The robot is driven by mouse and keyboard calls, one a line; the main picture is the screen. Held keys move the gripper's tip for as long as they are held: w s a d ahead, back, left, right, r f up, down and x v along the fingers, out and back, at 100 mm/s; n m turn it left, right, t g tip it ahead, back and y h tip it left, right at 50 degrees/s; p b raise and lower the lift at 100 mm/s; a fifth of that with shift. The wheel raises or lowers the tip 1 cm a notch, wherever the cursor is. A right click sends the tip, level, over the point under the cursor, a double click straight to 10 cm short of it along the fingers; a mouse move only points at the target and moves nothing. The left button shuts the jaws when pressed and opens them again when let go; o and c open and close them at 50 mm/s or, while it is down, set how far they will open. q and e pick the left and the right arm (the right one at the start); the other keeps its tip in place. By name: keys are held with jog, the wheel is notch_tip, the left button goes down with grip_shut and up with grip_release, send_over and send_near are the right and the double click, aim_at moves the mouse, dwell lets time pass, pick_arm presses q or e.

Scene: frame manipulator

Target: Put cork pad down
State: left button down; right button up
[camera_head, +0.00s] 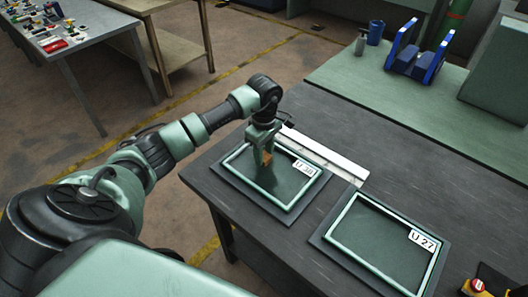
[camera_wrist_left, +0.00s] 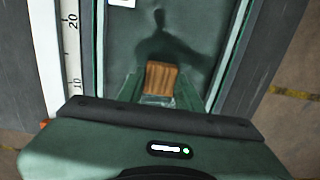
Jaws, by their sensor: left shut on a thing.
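The cork pad (camera_head: 267,159) is a small orange-brown block held between the fingers of my left gripper (camera_head: 264,152). In the left wrist view the pad (camera_wrist_left: 162,80) shows striped and sits between the green fingertips (camera_wrist_left: 160,92). The gripper is shut on it and points down over the dark panel inside the green frame labelled U 38 (camera_head: 236,152). The pad is over the frame's inside area; whether it touches the panel I cannot tell. A shadow of the gripper falls on the panel. My right gripper is not in view.
A second green frame labelled U 27 (camera_head: 345,215) lies to the right on the dark table (camera_head: 340,128). A white ruler strip (camera_head: 325,153) lies behind the frames. A red button on a yellow box (camera_head: 477,287) is at the lower right. Blue holders (camera_head: 413,57) stand on the green bench.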

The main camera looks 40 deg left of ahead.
aim_at(264, 156)
pick_arm(q)
jog(key=shift+f, duration=0.15)
jog(key=c, duration=1.1)
grip_release()
jog(key=shift+o, duration=0.8)
jog(key=shift+r, duration=0.3)
jog(key=shift+r+b, duration=0.3)
jog(key=shift+r, duration=0.05)
notch_tip(264, 156, up, 11)
jog(key=b, duration=0.3)
